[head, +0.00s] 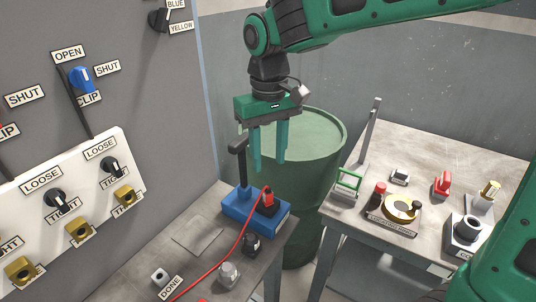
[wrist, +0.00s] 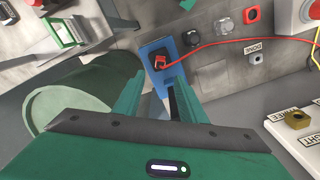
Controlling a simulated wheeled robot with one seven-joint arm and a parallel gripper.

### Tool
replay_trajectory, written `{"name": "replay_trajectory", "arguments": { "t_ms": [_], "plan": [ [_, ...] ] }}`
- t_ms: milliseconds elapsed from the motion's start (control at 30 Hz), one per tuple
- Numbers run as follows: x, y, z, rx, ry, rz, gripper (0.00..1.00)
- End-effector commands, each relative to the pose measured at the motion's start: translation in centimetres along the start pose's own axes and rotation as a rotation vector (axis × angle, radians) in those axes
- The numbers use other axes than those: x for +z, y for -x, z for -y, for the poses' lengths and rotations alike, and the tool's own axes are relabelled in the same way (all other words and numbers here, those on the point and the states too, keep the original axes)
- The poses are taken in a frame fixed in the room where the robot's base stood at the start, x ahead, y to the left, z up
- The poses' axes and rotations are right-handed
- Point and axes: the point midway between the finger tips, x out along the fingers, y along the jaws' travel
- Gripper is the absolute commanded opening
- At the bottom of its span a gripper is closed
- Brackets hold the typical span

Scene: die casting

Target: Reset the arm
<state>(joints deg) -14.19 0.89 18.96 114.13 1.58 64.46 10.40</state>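My green arm reaches in from the top right in the head view. My gripper (head: 269,163) hangs fingers down above the small table, beside the green drum. Its two fingers are apart with nothing between them. In the wrist view my gripper (wrist: 157,97) also shows its fingers apart. Below the fingers stands a blue box (head: 240,215) with an upright black handle (head: 241,165) and a red plug (head: 267,197). The blue box also shows beyond the fingers in the wrist view (wrist: 153,50).
A wall panel (head: 70,180) with knobs and a blue switch (head: 80,76) stands left. A green drum (head: 318,150) stands behind the gripper. A table (head: 420,150) at right holds several small parts. A red cable (head: 235,245) crosses the small table (head: 150,250).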

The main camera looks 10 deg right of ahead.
Motion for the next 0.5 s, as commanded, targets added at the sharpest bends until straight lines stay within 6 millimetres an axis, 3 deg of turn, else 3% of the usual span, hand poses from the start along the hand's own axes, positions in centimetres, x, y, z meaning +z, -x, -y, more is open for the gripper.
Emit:
{"name": "replay_trajectory", "arguments": {
  "t_ms": [167,267,367,500],
  "plan": [
    [0.0,0.0,-0.1,0.000,-0.001,0.000,0.38],
    [0.4,0.0,-1.2,0.006,-0.024,0.000,0.38],
    [1.8,-0.1,-4.6,0.022,-0.093,-0.002,0.38],
    [6.0,-0.3,-11.8,0.049,-0.256,-0.002,0.38]
  ]
}}
